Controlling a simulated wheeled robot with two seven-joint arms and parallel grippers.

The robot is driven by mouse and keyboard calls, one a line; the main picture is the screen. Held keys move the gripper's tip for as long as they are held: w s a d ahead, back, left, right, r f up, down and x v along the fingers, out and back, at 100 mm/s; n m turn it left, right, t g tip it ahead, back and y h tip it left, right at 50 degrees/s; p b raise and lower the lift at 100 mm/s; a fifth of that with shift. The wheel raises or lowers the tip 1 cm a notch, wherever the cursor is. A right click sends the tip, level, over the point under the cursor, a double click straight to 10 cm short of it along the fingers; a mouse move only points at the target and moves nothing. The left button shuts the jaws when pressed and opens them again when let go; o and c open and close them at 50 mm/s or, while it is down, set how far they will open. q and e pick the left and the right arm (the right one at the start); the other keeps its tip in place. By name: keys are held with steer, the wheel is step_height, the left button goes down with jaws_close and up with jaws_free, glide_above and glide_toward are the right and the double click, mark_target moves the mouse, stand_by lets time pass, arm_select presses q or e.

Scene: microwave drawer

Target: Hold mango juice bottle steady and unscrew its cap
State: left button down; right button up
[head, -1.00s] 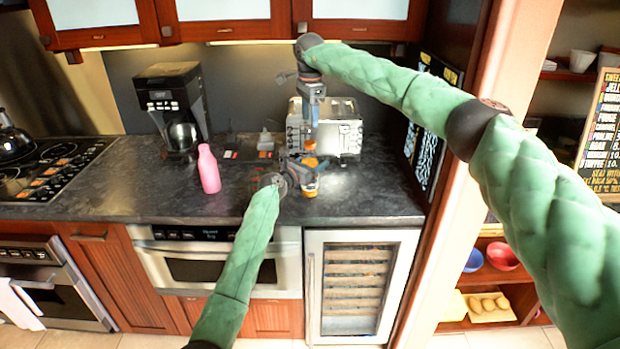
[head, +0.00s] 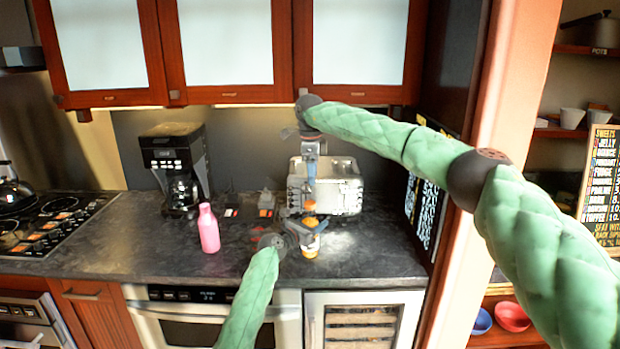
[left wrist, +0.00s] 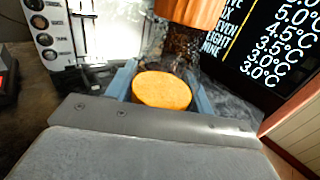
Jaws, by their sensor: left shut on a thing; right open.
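The mango juice bottle (head: 311,243) stands on the dark counter in front of the toaster, mostly hidden by my left gripper. My left gripper (head: 303,232) is shut on it from the left. In the left wrist view, a flat round orange top (left wrist: 162,90) shows between its blue-grey fingers. My right gripper (head: 310,196) is open and points down just above the bottle. A small orange piece (head: 310,206) shows at its tips. A ridged orange-brown thing (left wrist: 190,12) shows at the top of the left wrist view; I cannot tell whether it is the cap.
A pink bottle (head: 208,230) stands to the left on the counter (head: 150,245). Behind it is a coffee maker (head: 173,170). A silver toaster (head: 338,185) stands close behind the grippers. A dark menu board (head: 424,212) stands at the right wall.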

mark_target(310, 202)
steer(key=m, duration=0.9)
steer(key=shift+s+f+m, duration=0.1)
steer(key=shift+f+m, duration=0.25)
steer(key=shift+m, duration=0.05)
steer(key=m, duration=0.4)
steer(key=shift+a+f, duration=0.1)
steer(key=shift+f, duration=0.05)
steer(key=m, duration=0.5)
steer(key=shift+f+m, duration=0.1)
steer(key=shift+m, duration=0.3)
steer(key=m, duration=0.4)
steer(key=shift+a, duration=0.15)
steer(key=m, duration=0.5)
steer(key=shift+a+m, duration=0.1)
steer(key=shift+m, duration=0.3)
steer(key=m, duration=0.5)
steer(key=shift+y, duration=0.3)
steer(key=m, duration=0.4)
steer(key=shift+m, duration=0.4)
steer(key=shift+f, duration=4.05)
